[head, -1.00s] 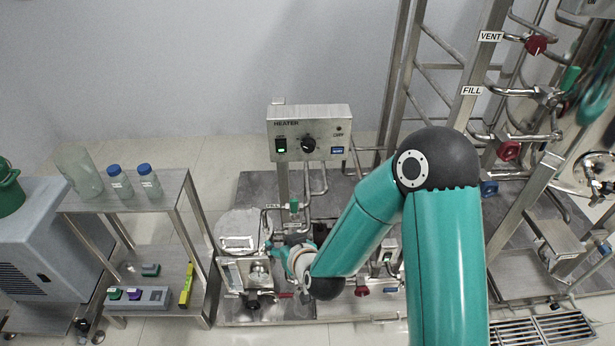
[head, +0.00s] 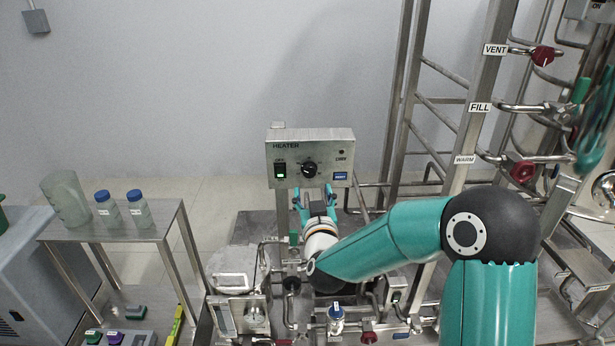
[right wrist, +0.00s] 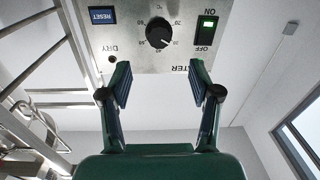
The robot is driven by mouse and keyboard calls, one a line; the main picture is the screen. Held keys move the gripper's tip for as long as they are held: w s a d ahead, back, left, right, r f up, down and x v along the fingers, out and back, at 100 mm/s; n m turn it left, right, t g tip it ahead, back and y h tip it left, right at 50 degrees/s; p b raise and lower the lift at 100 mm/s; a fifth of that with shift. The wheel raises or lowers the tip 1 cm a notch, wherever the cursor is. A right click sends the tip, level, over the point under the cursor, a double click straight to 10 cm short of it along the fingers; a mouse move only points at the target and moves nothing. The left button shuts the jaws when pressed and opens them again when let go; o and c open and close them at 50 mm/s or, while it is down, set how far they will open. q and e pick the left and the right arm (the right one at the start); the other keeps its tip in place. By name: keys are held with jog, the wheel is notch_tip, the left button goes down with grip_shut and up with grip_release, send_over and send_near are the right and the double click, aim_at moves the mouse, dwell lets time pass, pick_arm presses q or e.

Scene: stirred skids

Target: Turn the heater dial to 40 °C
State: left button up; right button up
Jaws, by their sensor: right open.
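The heater box (head: 310,147) is a steel panel on a post, with a black round dial (head: 309,169) in its middle. In the right wrist view the panel is upside down and the dial (right wrist: 159,33) shows a scale around it. The dial's light mark seems to point to the lower right there; the reading is too small to be sure of. My right gripper (head: 316,196) is open and empty just below the panel. In the wrist view its fingers (right wrist: 160,68) stand apart on either side, below the dial and not touching it. My left gripper is not in view.
A green-lit switch (head: 280,171) and a blue RESET button (head: 340,176) flank the dial. Pipes and valves (head: 337,318) fill the skid below. A steel frame with red valve handles (head: 522,172) stands right. A shelf with bottles (head: 138,208) stands left.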

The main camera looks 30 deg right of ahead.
aim_at(309, 172)
jog(key=x, duration=0.8)
jog(key=shift+w+d, duration=0.1)
jog(key=shift+w, duration=0.2)
